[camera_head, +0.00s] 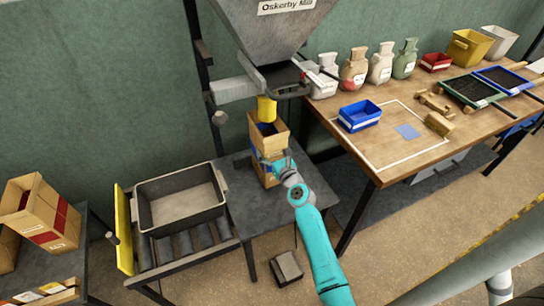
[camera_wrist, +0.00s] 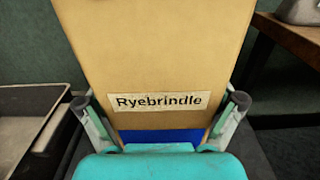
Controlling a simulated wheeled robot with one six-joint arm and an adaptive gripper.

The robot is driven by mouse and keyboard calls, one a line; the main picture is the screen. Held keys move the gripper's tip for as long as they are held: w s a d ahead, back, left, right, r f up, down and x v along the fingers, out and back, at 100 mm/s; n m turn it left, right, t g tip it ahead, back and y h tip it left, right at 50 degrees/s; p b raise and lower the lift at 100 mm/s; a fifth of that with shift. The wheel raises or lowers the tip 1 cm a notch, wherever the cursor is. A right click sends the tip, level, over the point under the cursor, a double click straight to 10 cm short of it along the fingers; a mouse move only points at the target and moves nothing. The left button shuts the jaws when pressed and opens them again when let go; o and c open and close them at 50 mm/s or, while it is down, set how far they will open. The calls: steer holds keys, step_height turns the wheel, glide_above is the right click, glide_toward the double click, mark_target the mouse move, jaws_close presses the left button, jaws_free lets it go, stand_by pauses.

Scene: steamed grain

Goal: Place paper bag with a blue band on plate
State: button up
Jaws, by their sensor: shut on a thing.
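The tan paper bag (camera_head: 256,143) stands upright and open-topped under the yellow spout of the hopper in the head view. In the wrist view the bag (camera_wrist: 155,60) fills the middle, with a "Ryebrindle" label and a blue band (camera_wrist: 165,136) low on its face. My gripper (camera_head: 273,166) is shut on the bag, one finger at each side. The dark grey plate-like surface (camera_head: 248,205) lies below the bag. I cannot tell whether the bag's base touches it, as my gripper hides part of the lower bag.
A grey tub (camera_head: 180,213) sits on rollers to the left, beside a yellow panel (camera_head: 123,230). A bag with a red band (camera_head: 50,225) stands far left. The wooden table (camera_head: 375,165) at right holds a blue bin (camera_head: 359,117) and several sacks. The hopper (camera_head: 270,35) hangs close above.

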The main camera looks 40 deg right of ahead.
steer(key=shift+f, duration=1.85)
steer(key=o, duration=1.4)
steer(key=v, duration=1.2)
